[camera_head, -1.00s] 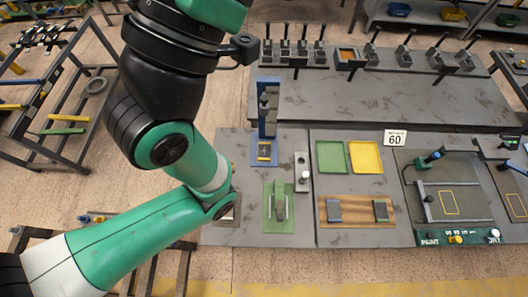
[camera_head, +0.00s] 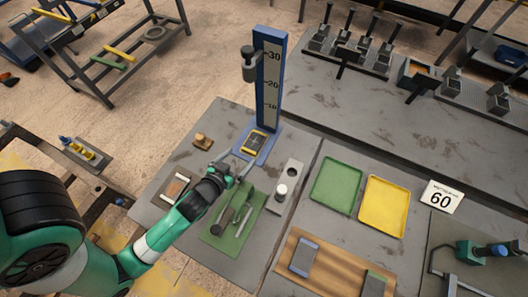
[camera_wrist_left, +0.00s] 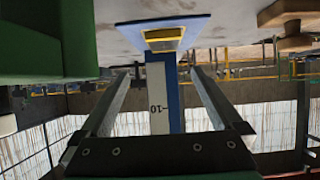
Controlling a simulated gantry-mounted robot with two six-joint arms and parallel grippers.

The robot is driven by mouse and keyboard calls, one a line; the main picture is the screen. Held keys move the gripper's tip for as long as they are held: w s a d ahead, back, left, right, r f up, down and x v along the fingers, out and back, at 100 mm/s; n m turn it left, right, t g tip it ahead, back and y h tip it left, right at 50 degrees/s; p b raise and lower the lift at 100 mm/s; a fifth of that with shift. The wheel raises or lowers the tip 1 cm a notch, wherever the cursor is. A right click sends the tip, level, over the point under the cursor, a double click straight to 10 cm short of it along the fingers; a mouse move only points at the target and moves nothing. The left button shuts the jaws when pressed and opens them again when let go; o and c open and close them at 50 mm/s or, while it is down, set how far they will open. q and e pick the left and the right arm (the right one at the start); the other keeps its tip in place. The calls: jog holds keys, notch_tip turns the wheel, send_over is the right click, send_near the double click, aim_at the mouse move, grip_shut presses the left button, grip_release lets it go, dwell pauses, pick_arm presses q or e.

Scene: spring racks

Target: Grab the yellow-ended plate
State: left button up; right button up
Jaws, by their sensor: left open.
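The yellow-ended plate (camera_head: 254,142), dark in the middle, lies on the blue base of the upright height gauge (camera_head: 269,85). In the left wrist view, the plate (camera_wrist_left: 164,39) is seen beyond the fingertips on the blue base (camera_wrist_left: 199,22), with the image upside down. My left gripper (camera_head: 237,161) is open and empty, its two fingers pointing toward the plate from the near side. In the left wrist view, the open left gripper (camera_wrist_left: 159,72) has the gauge column between its fingers. They look short of the plate. My right gripper is not in view.
A green mat (camera_head: 234,226) with tools lies below my left gripper. A wooden board (camera_head: 333,268) holds blue-ended and green-ended plates. Green (camera_head: 337,184) and yellow (camera_head: 384,206) trays sit at right. A grey holder (camera_head: 292,173) with a white knob stands close by.

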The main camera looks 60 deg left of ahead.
pick_arm(q)
jog(key=shift+s+a+f, duration=0.35)
jog(key=shift+s+f, duration=0.25)
jog(key=shift+w+a+r, duration=0.1)
jog(key=shift+r, duration=0.05)
jog(key=shift+w+a, duration=0.1)
jog(key=shift+w, duration=0.25)
jog(key=b, duration=0.1)
send_near(255, 141)
jog(key=shift+x, duration=1.15)
jog(key=shift+w+a+f, duration=0.1)
jog(key=shift+a+f, duration=0.15)
jog(key=shift+f, duration=0.15)
jog(key=b+x, duration=0.1)
jog(key=x, duration=0.3)
jog(key=shift+w+b, duration=0.2)
jog(key=shift+b, duration=0.1)
grip_shut()
jog(key=shift+r, duration=0.15)
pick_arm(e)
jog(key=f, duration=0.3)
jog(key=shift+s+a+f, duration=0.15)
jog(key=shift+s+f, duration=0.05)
